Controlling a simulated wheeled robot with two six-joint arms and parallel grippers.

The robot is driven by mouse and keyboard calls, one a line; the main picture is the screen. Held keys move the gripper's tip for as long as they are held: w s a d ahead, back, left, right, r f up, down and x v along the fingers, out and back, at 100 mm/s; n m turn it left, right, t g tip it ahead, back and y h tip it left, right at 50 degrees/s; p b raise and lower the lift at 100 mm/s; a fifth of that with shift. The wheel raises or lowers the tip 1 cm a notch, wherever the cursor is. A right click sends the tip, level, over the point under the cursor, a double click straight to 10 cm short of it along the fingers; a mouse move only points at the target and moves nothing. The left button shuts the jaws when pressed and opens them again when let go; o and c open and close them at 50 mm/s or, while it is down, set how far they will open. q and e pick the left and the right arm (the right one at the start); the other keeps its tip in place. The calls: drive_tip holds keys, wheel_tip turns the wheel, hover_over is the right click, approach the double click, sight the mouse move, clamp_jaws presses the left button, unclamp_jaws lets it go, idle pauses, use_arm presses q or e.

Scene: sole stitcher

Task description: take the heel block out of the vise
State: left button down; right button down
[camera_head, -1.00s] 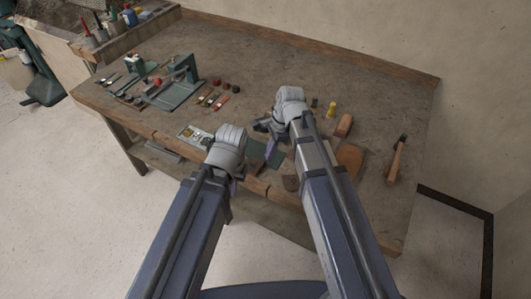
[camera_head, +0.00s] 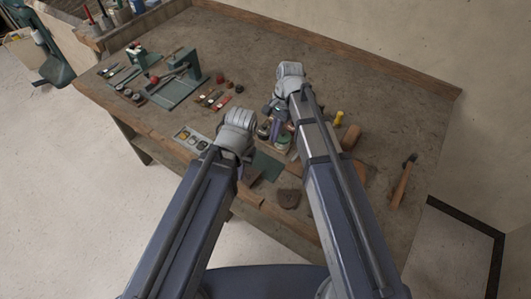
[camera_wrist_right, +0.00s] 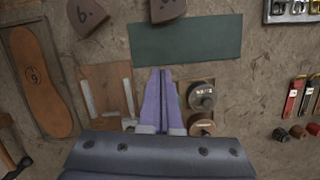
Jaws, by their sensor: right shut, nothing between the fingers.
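My right gripper (camera_head: 274,130) is over the middle of the bench. In the right wrist view its purple fingers (camera_wrist_right: 162,98) are together with nothing between them, pointing towards a green mat (camera_wrist_right: 187,38). A brown heel-shaped block marked 6 (camera_wrist_right: 88,14) lies beyond the fingers, and a similar block (camera_wrist_right: 168,8) is cut by the top edge. One such block shows near the front edge in the head view (camera_head: 288,198). My left gripper (camera_head: 243,172) is at the bench's front edge, its fingers mostly hidden. I cannot make out a vise holding a block for certain.
Two round tins (camera_wrist_right: 201,95) lie right of the right fingers, and a board with pale strips (camera_wrist_right: 108,90) lies left. A sole marked 9 (camera_wrist_right: 36,82) is farther left. A green fixture (camera_head: 180,82) stands at the bench's left, a hammer (camera_head: 403,180) at the right.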

sight(241, 193)
use_arm(q)
drive_tip(key=shift+s+a, duration=0.1)
use_arm(e)
drive_tip(key=shift+s+a, duration=0.1)
